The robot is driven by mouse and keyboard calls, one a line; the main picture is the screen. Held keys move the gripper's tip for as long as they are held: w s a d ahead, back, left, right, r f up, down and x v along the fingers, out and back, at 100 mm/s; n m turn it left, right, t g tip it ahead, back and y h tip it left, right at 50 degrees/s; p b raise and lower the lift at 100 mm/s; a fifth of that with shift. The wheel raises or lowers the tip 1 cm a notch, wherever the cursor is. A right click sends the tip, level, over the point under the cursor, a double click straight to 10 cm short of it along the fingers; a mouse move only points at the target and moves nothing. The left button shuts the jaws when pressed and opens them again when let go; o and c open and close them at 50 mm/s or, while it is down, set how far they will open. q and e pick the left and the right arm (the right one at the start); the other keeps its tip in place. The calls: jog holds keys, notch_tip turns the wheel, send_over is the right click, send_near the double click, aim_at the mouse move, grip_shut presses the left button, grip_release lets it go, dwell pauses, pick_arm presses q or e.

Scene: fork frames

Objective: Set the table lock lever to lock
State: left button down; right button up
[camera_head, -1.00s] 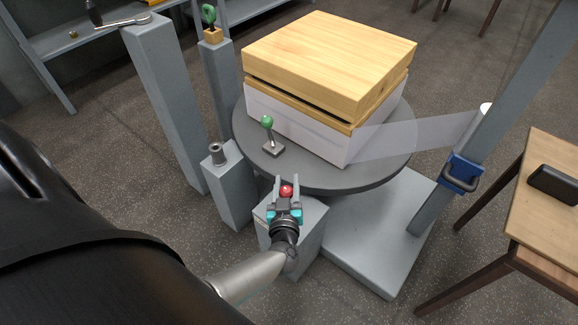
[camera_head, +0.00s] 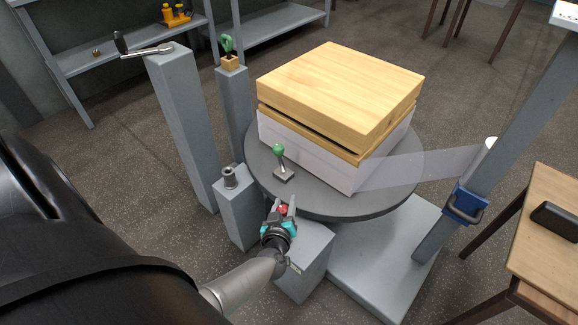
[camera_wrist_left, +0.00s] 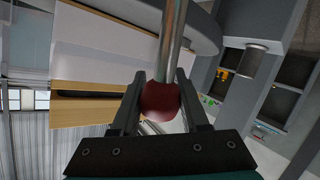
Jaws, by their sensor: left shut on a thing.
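A lever with a red ball knob (camera_head: 282,209) stands at the grey block (camera_head: 312,250) in front of the round turntable (camera_head: 375,208). My left gripper (camera_head: 282,207) is shut on the red knob. In the left wrist view the knob (camera_wrist_left: 160,101) sits between the two fingers, with its metal rod (camera_wrist_left: 173,40) running up past the fingertips. My left gripper and wrist hide most of the lever's base in the head view, and no lock marking is readable. My right gripper is not in view.
A wooden-lidded white box (camera_head: 340,90) sits on the turntable beside a green-knobbed lever (camera_head: 280,160). A short post with a metal knob (camera_head: 230,178) stands left of my gripper. A clear film runs to a post at right. A wooden table (camera_head: 545,225) is at far right.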

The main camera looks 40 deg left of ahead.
pick_arm(q)
jog(key=shift+w+a+f+n+h+p, duration=0.1)
jog(key=shift+a+f+n+h+p, duration=0.2)
jog(key=shift+a, duration=0.3)
jog(key=shift+a+f+n+h+p, duration=0.25)
jog(key=shift+a+n+h, duration=0.15)
jog(key=shift+a, duration=0.15)
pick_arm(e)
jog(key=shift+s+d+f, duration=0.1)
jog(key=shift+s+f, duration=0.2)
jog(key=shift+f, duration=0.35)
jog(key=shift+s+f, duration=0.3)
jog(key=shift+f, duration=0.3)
pick_arm(q)
jog(key=shift+g, duration=0.3)
jog(key=shift+c, duration=2)
grip_release()
jog(key=p+v, duration=0.7)
jog(key=v, duration=0.8)
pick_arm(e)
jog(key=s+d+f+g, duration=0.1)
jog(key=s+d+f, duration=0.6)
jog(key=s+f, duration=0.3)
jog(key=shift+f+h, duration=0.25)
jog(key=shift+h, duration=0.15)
